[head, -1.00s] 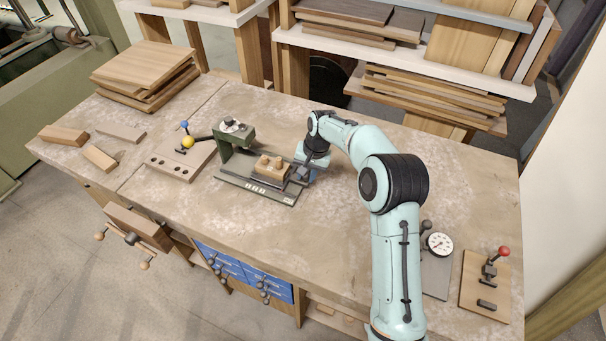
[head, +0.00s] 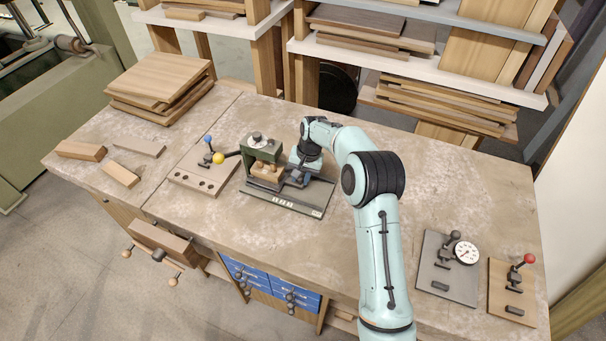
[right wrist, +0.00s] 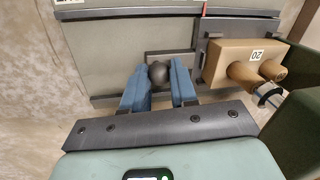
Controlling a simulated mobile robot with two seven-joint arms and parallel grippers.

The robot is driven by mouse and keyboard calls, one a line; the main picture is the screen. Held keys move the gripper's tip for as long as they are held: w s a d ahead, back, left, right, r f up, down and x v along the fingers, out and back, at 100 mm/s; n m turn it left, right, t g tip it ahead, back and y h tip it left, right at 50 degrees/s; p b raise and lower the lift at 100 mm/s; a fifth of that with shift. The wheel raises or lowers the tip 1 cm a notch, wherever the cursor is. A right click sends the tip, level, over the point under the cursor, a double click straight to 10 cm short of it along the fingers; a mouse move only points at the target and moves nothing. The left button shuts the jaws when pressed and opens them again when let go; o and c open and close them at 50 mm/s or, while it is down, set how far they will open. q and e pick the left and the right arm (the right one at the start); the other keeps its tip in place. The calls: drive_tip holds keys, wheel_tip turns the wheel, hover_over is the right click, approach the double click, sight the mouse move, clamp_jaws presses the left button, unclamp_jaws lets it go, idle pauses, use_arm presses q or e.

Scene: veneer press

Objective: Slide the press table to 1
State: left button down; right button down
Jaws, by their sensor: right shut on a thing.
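The sliding press table carries a tan wooden block (head: 262,182) with round pegs, below the press head at the rail's left part. In the right wrist view the block (right wrist: 232,58) bears a "20" label, and a red pointer mark shows at the table's edge. My right gripper (right wrist: 159,88) is shut on the table's dark round knob (right wrist: 158,71), right of the block. My left gripper is not in view.
Stacked boards (head: 160,80) and loose blocks lie further left. A gauge plate (head: 447,277) and a red-knobbed lever board (head: 511,295) lie at the right. The bench between is clear.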

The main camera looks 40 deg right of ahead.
drive_tip(key=shift+w+a+r, duration=0.1)
drive_tip(key=shift+w+r, duration=0.05)
drive_tip(key=shift+w, duration=0.1)
drive_tip(key=c, duration=0.9)
unclamp_jaws()
wheel_tip(320, 180, up, 13)
drive_tip(key=s+d, duration=0.1)
drive_tip(key=s, duration=0.1)
drive_tip(key=shift+d+p, duration=0.25)
drive_tip(key=shift+p, duration=0.2)
